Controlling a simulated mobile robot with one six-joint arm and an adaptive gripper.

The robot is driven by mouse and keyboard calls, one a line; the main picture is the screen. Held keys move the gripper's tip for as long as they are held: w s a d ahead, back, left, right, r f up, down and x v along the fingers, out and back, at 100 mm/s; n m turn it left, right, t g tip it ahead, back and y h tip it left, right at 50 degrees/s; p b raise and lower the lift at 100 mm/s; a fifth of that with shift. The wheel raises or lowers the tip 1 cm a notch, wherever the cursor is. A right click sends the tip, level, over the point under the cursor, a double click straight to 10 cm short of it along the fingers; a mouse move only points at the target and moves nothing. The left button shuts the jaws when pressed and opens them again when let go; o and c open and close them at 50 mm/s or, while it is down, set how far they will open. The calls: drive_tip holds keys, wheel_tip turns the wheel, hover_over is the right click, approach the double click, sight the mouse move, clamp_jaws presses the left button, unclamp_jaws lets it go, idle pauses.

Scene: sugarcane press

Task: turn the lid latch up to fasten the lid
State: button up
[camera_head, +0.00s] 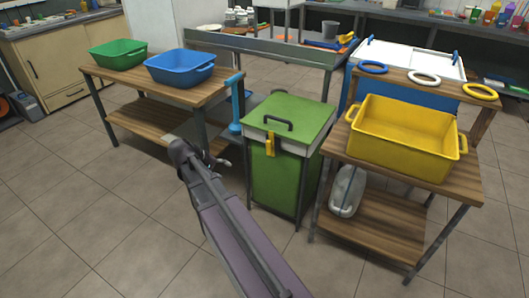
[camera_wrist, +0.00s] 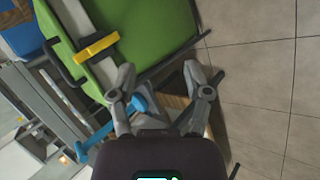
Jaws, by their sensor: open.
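The green bin (camera_head: 274,180) stands in the middle of the head view, its green lid (camera_head: 300,112) lying closed on a pale rim. The yellow lid latch (camera_head: 269,144) sits at the front of the bin, below the lid's edge, and reaches from the rim onto the green front. In the wrist view the latch (camera_wrist: 97,48) lies across the pale rim, beside the lid's dark handle (camera_wrist: 60,60). My gripper (camera_head: 226,163) is left of the bin and a little lower than the latch. Its two fingers (camera_wrist: 160,78) are spread, empty and apart from the latch.
A wooden table (camera_head: 160,84) with green and blue basins stands left. A blue hanging tool (camera_head: 236,105) is at its corner, near my gripper. A wooden stand (camera_head: 375,205) with a yellow tub (camera_head: 405,135) stands close on the right. The floor in front is clear.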

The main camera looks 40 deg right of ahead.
drive_tip(key=w+d+f+n+h+b, duration=0.3)
drive_tip(key=w+d+f+n+b, duration=0.1)
drive_tip(key=d+n+b, duration=0.25)
drive_tip(key=n+g+h+b, duration=0.3)
drive_tip(key=n+h+b, duration=0.3)
drive_tip(key=n+b, duration=0.5)
approach(268, 146)
drive_tip(key=w+v, duration=0.1)
drive_tip(key=v, duration=0.2)
drive_tip(key=shift+s, duration=0.2)
drive_tip(key=x, duration=1.3)
drive_tip(key=shift+d, duration=0.35)
